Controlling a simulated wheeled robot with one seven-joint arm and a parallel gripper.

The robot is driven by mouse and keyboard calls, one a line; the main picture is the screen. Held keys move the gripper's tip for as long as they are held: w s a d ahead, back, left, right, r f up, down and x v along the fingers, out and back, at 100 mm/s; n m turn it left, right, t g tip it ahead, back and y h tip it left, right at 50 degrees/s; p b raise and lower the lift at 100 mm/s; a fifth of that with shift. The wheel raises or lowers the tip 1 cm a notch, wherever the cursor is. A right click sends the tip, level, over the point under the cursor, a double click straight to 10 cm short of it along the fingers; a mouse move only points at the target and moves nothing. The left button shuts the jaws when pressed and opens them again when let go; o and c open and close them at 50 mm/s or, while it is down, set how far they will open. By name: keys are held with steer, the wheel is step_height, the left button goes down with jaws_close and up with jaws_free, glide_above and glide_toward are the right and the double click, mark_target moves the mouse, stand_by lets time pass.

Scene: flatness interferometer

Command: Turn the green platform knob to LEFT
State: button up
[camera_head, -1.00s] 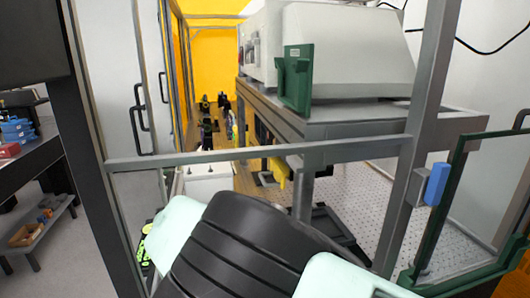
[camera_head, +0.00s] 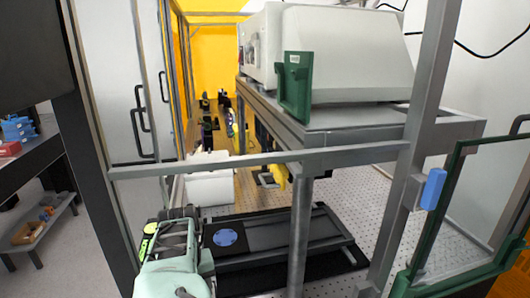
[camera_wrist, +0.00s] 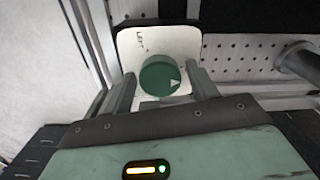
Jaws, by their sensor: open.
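In the wrist view a round green knob (camera_wrist: 160,77) sits on a white plate (camera_wrist: 185,42). A small white triangle mark shows on the knob's lower right side. Small dark lettering, which looks like LEFT but is hard to read, stands on the plate at the knob's upper left. My gripper (camera_wrist: 161,72) is open, with one finger to the left of the knob and one to the right. I cannot tell whether either finger touches it. In the head view my arm is at the lower left and the knob is hidden.
A black platform (camera_head: 270,235) with a blue disc (camera_head: 225,237) lies on the perforated table (camera_head: 365,190). Grey frame posts and a crossbar (camera_head: 260,159) stand close in front. A green-framed panel (camera_head: 440,240) is at the right. A perforated metal surface (camera_wrist: 245,50) lies behind the plate.

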steer(key=c, duration=0.7)
steer(key=n+b, duration=0.1)
steer(key=n, duration=0.4)
steer(key=n+b, duration=0.1)
steer(key=n, duration=0.5)
steer(key=shift+n, duration=0.3)
steer(key=o, duration=0.7)
steer(key=shift+o, duration=0.2)
steer(key=shift+r+p, duration=1.9)
steer(key=shift+r, duration=1.15)
steer(key=shift+c, duration=0.2)
